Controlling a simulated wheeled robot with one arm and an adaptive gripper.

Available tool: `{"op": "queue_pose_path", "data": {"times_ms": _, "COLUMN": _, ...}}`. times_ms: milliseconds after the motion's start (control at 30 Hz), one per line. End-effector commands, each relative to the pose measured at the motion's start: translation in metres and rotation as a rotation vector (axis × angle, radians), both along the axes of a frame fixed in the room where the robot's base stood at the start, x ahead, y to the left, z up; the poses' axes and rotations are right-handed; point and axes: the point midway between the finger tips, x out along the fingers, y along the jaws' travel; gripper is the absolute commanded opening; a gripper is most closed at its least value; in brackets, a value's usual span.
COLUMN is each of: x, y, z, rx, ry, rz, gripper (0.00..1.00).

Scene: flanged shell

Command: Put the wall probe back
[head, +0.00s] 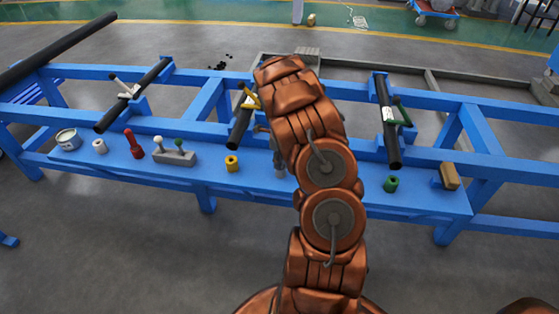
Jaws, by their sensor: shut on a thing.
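My copper-coloured arm rises through the middle of the head view, and its upper end is over the bench near the middle black pipe (238,132). My gripper is hidden behind the arm, so its fingers and anything in them do not show. A slim grey item (278,158) shows partly at the arm's left edge, above the bench shelf; I cannot tell what it is. I cannot pick out the wall probe for certain. A grey block (175,158) on the shelf carries two upright pieces with a white and a green round top.
The blue bench (330,190) carries a tin (67,139), white ring (99,146), red tool (134,144), yellow ring (232,163), green ring (391,184) and tan block (449,176). Pipes with clamp-like fittings lie left (132,95) and right (388,140). Floor in front is clear.

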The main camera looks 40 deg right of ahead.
Motion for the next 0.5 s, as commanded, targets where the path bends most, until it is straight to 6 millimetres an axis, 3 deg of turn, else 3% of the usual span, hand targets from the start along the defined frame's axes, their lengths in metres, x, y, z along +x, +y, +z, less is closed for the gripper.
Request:
{"op": "queue_pose_path", "data": {"times_ms": 267, "x": 0.0002, "y": -0.0002, "z": -0.0037, "rx": 0.000, "ry": -0.001, "rz": -0.001, "gripper": 0.00}}
{"op": "queue_pose_path", "data": {"times_ms": 300, "x": 0.0001, "y": -0.0004, "z": -0.0024, "rx": -0.001, "ry": -0.001, "rz": -0.001, "gripper": 0.34}}
{"op": "queue_pose_path", "data": {"times_ms": 500, "x": 0.0002, "y": -0.0003, "z": -0.0021, "rx": -0.001, "ry": -0.001, "rz": -0.001, "gripper": 0.55}}
